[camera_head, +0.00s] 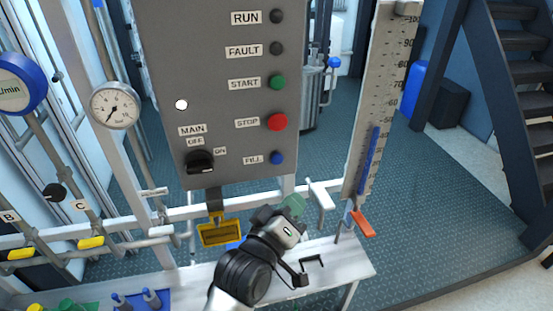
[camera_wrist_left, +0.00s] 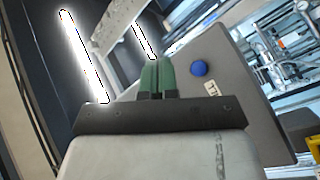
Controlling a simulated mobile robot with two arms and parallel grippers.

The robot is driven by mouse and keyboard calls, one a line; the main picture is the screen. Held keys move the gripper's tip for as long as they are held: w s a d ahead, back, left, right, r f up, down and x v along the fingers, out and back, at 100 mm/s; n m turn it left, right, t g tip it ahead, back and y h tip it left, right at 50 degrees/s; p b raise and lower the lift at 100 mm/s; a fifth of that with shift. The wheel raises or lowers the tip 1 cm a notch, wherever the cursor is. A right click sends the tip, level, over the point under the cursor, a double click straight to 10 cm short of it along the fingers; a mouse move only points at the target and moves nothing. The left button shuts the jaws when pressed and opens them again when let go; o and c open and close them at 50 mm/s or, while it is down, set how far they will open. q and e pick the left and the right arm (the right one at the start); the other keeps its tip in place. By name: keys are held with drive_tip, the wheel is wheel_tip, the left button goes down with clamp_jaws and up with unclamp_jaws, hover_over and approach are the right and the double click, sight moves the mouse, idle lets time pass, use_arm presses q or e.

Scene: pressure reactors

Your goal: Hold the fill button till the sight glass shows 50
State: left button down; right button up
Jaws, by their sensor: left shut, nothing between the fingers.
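The blue fill button (camera_head: 277,158) is at the lower right of the grey control panel (camera_head: 225,100), beside its FILL label. The sight glass (camera_head: 380,85) is a tall scale right of the panel. Its blue column (camera_head: 369,160) tops out a little below the mark that seems to read 50; the small digits are hard to read. My left gripper (camera_head: 293,204) is below the button, with green fingertips. In the left wrist view the green fingers (camera_wrist_left: 157,78) are shut and empty, apart from the blue button (camera_wrist_left: 199,68) to their right. My right gripper is not in view.
The panel also has a red STOP button (camera_head: 277,122), a green START button (camera_head: 278,83) and a MAIN switch (camera_head: 200,162). A yellow padlock-like piece (camera_head: 221,233) hangs below it. An orange-handled valve (camera_head: 362,223) is under the sight glass. A gauge (camera_head: 114,106) stands left.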

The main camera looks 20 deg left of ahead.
sight(277, 159)
use_arm(q)
drive_tip(key=w+a+b, duration=0.1)
drive_tip(key=w+a, duration=0.4)
drive_tip(key=w, duration=0.2)
drive_tip(key=shift+w, duration=0.25)
drive_tip(key=shift+w, duration=0.1)
idle(2.0)
drive_tip(key=shift+w+a, duration=0.2)
drive_tip(key=shift+w, duration=0.05)
